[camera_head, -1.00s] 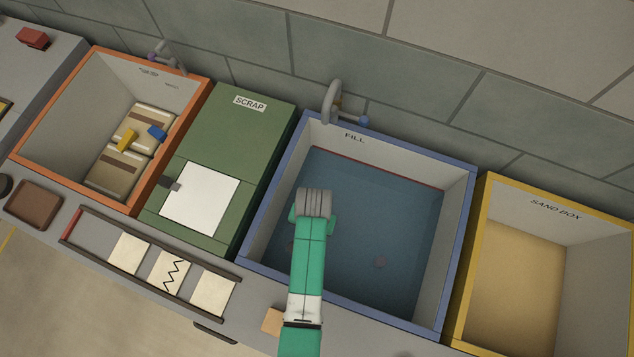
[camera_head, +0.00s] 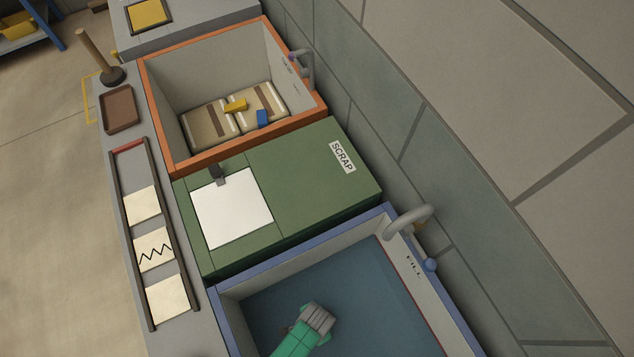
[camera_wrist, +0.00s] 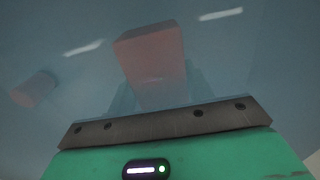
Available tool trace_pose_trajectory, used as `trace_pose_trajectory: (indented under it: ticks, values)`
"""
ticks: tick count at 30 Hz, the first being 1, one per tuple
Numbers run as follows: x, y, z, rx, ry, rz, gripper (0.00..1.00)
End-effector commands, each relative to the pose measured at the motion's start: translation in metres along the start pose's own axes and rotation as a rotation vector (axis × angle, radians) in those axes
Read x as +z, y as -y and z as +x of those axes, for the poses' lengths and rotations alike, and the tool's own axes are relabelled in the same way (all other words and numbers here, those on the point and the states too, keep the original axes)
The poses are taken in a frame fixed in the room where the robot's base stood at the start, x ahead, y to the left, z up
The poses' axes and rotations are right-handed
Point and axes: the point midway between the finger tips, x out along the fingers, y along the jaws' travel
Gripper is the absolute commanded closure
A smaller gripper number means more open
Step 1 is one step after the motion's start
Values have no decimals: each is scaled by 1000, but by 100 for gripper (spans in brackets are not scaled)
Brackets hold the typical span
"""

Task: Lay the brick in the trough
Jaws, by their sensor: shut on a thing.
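A reddish brick (camera_wrist: 152,60) is between the fingers of my gripper (camera_wrist: 155,98) in the wrist view, dimmed by blue-grey water. In the head view my gripper (camera_head: 318,322) reaches down into the blue-rimmed basin marked FILL (camera_head: 297,262). Its fingertips and the brick are hidden from that side. My gripper is shut on the brick. A second small reddish piece (camera_wrist: 34,90) lies apart on the left in the wrist view. Nothing in view is labelled as a trough, so I cannot tell which basin it is.
A grey tap (camera_head: 408,218) stands on the FILL basin's wall side. Beside that basin is a green SCRAP box (camera_head: 300,190) with a white panel. Beyond it, an orange-rimmed basin (camera_head: 150,88) holds beige packs (camera_head: 210,124). A rack of cards (camera_head: 166,300) runs along the counter.

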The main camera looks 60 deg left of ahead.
Motion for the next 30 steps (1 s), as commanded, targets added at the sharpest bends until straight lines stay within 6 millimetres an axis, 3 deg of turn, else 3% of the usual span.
trace_pose_trajectory:
  ticks: [5, 11, 23, 24, 27, 30]
  values:
    - [-1, 0, 9, 0, -1, 0, 88]
    - [-1, 0, 42, 0, 0, 0, 88]
    - [-1, 0, 46, -1, -1, 0, 88]
    - [0, 0, 45, 0, 0, 0, 43]
    - [0, 0, 45, 0, 0, 0, 27]
    - [0, 0, 45, 0, 0, 0, 27]
